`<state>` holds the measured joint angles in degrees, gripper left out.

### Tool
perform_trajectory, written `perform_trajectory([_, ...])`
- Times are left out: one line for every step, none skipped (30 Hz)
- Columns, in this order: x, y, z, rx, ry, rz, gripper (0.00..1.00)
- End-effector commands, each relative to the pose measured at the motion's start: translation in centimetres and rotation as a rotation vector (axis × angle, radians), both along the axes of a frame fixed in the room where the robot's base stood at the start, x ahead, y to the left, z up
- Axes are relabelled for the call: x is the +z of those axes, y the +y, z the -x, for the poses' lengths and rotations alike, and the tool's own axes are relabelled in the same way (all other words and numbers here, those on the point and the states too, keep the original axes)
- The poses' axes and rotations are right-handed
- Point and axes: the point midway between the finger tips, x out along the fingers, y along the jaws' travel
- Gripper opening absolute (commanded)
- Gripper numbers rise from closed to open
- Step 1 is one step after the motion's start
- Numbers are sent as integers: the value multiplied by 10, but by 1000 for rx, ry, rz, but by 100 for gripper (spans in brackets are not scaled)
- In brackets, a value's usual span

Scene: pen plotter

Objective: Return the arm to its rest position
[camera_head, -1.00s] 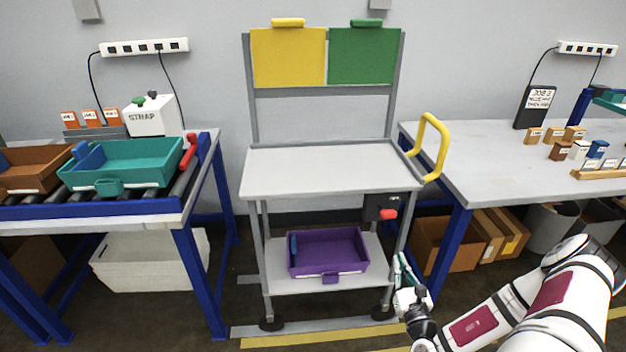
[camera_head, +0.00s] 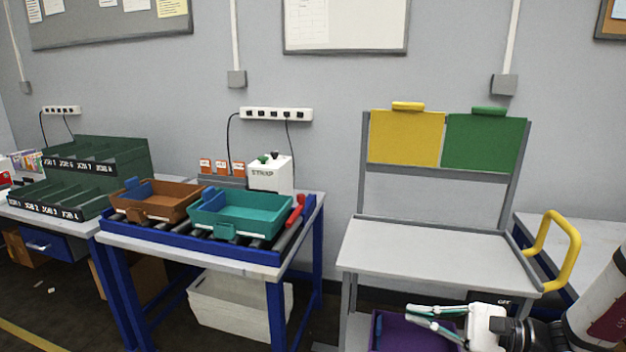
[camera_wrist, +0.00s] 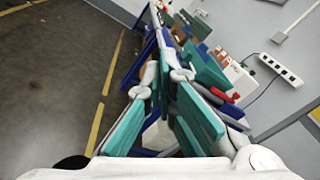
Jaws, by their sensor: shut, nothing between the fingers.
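My gripper (camera_head: 410,315) is at the lower right of the head view, pointing left. It is shut and empty, with teal finger pads that also show in the wrist view (camera_wrist: 161,95). It is in front of the purple bin (camera_head: 400,335) under the cart (camera_head: 430,250) and hides part of it. My arm runs from the gripper to the right edge, and most of it is out of view.
A yellow handle (camera_head: 573,255) rises at the cart's right side, near my arm. On the left, a roller table (camera_head: 185,255) holds a brown bin (camera_head: 160,205) and a teal bin (camera_head: 250,215). Open floor lies at the lower left.

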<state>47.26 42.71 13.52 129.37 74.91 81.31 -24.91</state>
Motion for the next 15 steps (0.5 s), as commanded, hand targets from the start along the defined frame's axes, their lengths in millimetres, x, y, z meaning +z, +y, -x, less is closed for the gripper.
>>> perform_trajectory([11,14,11,71,-13,66,0])
perform_trajectory([16,20,18,112,-17,102,0])
perform_trajectory([22,29,27,165,-22,151,0])
perform_trajectory([25,35,35,205,-28,189,0])
perform_trajectory([29,40,42,242,-33,226,0])
perform_trajectory([34,47,52,292,-41,279,0])
perform_trajectory([37,51,60,328,-48,319,0])
perform_trajectory([41,55,68,363,-54,358,0])
perform_trajectory([45,60,78,408,-63,411,0])
perform_trajectory([47,62,85,440,-72,453,0])
perform_trajectory([50,65,93,471,-80,494,0])
perform_trajectory([54,67,102,511,-92,549,0])
perform_trajectory([56,69,110,540,-103,591,0])
perform_trajectory([59,69,116,567,-113,633,0])
perform_trajectory([63,70,125,600,-128,691,0])
